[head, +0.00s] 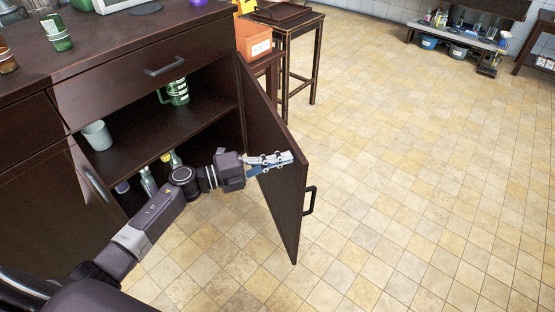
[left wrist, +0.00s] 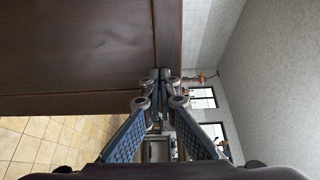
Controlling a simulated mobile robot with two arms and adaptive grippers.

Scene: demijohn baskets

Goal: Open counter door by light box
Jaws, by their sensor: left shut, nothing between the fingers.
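The dark wooden counter door (head: 287,205) stands wide open, swung out from the counter (head: 150,60). Its black handle (head: 309,201) is on the outer face, at the right. My left gripper (head: 290,158) is shut and empty at the door's inner side, near its upper free edge. In the left wrist view the shut fingertips (left wrist: 160,75) are close to the edge of the dark wooden panel (left wrist: 75,50); I cannot tell whether they touch it. My right gripper is not in view. A white-framed thing (head: 115,5) on the counter is cut off; I cannot tell whether it is the light box.
Inside the open cupboard are a green mug (head: 178,92), a pale cup (head: 97,135) and some bottles (head: 148,182) low down. A drawer handle (head: 165,67) is above. A dark stool (head: 285,50) and an orange box (head: 254,41) stand behind the door. The tiled floor (head: 420,180) at right is clear.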

